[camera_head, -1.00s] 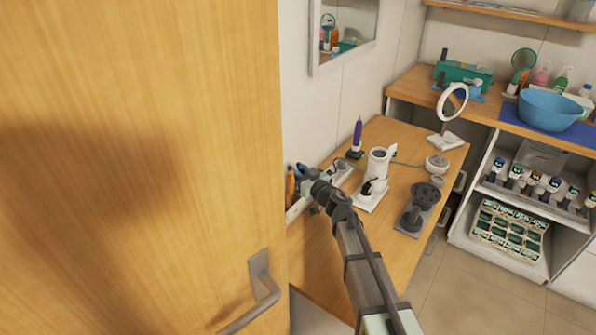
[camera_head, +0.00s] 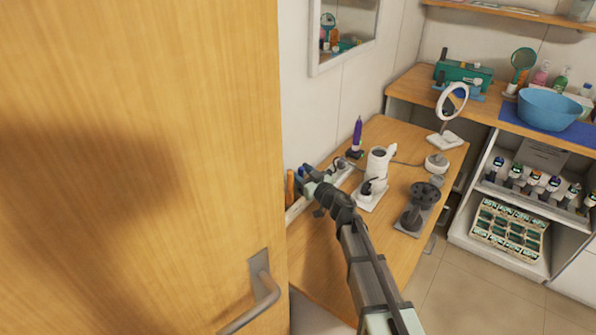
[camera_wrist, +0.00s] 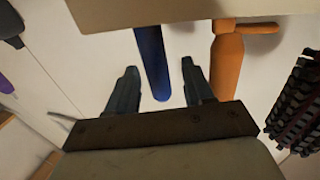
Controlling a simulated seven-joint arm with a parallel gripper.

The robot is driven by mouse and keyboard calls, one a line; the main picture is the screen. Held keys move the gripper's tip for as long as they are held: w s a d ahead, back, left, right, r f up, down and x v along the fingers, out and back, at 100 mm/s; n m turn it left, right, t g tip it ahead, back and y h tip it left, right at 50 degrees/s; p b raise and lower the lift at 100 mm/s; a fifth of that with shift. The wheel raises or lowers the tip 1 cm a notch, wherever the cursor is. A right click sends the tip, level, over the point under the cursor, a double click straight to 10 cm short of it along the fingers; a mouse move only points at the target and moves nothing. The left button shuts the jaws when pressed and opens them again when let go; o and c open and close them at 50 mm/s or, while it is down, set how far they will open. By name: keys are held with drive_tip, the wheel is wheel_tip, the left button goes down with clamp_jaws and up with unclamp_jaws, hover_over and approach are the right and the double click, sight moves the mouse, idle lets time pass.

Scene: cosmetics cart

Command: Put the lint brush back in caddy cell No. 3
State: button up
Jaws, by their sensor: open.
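My gripper (camera_head: 305,177) is open at the wall end of the wooden desk, partly hidden by my arm. In the wrist view my gripper (camera_wrist: 158,68) has its fingers on either side of a blue handle (camera_wrist: 152,60), with gaps on both sides. This handle may be the lint brush; its upper end is hidden behind a beige edge. It shows small and blue in the head view (camera_head: 303,171). An orange tool (camera_wrist: 227,65) is just right of the fingers. A teal caddy-like box (camera_head: 463,73) stands on the back counter; its cell numbers cannot be read.
A white appliance (camera_head: 377,170), a purple bottle (camera_head: 357,135) and a dark stand (camera_head: 416,212) are on the desk. A dark bristly object (camera_wrist: 296,105) is at the wrist view's right. A wooden door (camera_head: 140,150) fills the left. A blue basin (camera_head: 549,109) is on the back counter.

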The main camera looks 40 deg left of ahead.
drive_tip(key=v, duration=1)
